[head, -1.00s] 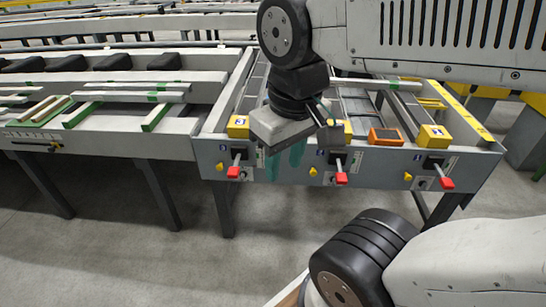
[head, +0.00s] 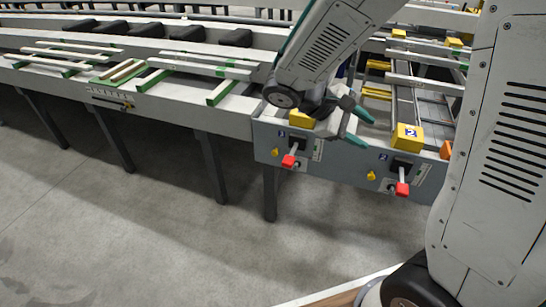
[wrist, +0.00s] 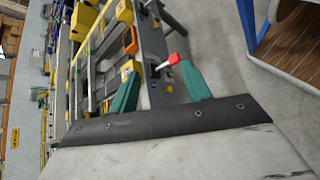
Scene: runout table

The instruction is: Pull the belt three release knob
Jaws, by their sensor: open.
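A grey front panel (head: 335,170) carries release levers with red knobs. The left red knob (head: 289,161) and middle red knob (head: 402,189) show in the head view; the third station on the right is hidden behind my arm. Small blue stickers are too small to read, so I cannot tell which knob is belt three's. My gripper (head: 358,128) has teal fingers spread wide, empty, above the panel between these two stations. In the wrist view my gripper (wrist: 159,70) faces along the panel, and one red knob (wrist: 174,58) appears between the fingertips, apart from them.
Yellow boxes (head: 407,137) and an orange box (head: 445,148) stand on the panel's top edge. Small yellow knobs (head: 275,153) sit beside the levers. A side table with green-edged strips (head: 230,90) lies left. The floor in front (head: 150,215) is clear.

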